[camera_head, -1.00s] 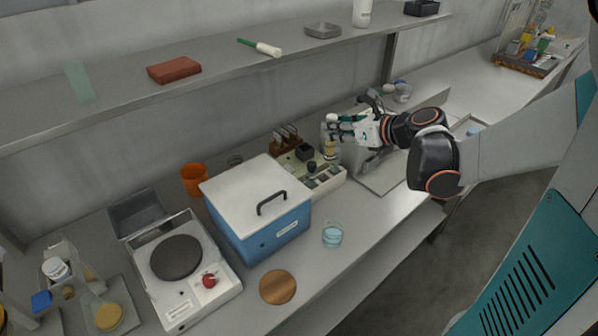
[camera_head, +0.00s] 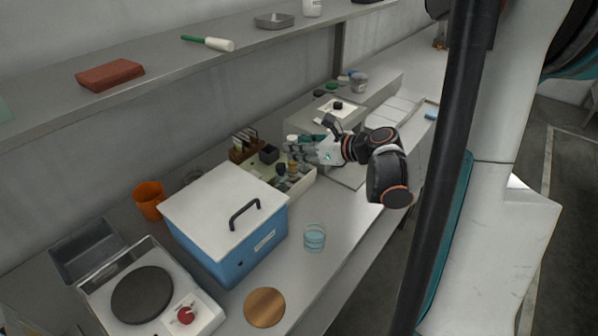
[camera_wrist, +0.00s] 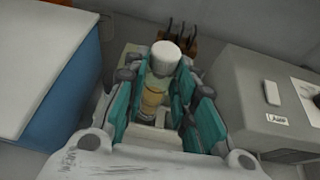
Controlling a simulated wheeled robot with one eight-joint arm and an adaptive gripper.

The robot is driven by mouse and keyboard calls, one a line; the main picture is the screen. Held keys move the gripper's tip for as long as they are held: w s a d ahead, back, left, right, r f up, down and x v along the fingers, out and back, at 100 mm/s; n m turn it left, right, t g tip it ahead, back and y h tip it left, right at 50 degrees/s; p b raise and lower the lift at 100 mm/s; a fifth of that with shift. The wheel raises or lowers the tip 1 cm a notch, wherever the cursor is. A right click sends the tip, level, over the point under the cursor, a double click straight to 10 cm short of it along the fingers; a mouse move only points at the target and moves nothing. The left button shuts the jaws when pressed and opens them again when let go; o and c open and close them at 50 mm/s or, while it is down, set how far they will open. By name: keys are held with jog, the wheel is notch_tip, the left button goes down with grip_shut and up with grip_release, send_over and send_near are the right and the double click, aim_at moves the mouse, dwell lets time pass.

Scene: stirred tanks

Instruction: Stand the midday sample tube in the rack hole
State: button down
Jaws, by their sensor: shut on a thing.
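The sample tube, with a white cap and an amber body (camera_wrist: 155,95), stands between the fingers of my gripper (camera_wrist: 161,82) in the wrist view. My gripper is shut on it, with teal fingers on either side. In the head view my gripper (camera_head: 304,150) is at the right back part of a pale tray-like block (camera_head: 299,186) holding several small items. The tube's white cap (camera_head: 292,138) shows at the fingertips. The tube's lower end is hidden, and I cannot tell whether it is in a hole. A wooden rack (camera_head: 243,150) with dark items stands behind.
A blue box with a white lid (camera_head: 226,210) stands left of the pale block. A grey instrument (camera_head: 340,115) stands close on the right. A glass beaker (camera_head: 314,237) and a wooden disc (camera_head: 264,307) lie toward the front edge. A shelf (camera_head: 160,78) runs above.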

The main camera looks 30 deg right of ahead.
aim_at(297, 164)
jog(key=shift+f+b, duration=1.05)
jog(key=shift+f, duration=1.9)
jog(key=shift+f, duration=0.15)
jog(key=c, duration=1.6)
grip_release()
jog(key=shift+r, duration=0.25)
jog(key=p+v, duration=0.3)
jog(key=v, duration=0.9)
jog(key=shift+a, duration=0.1)
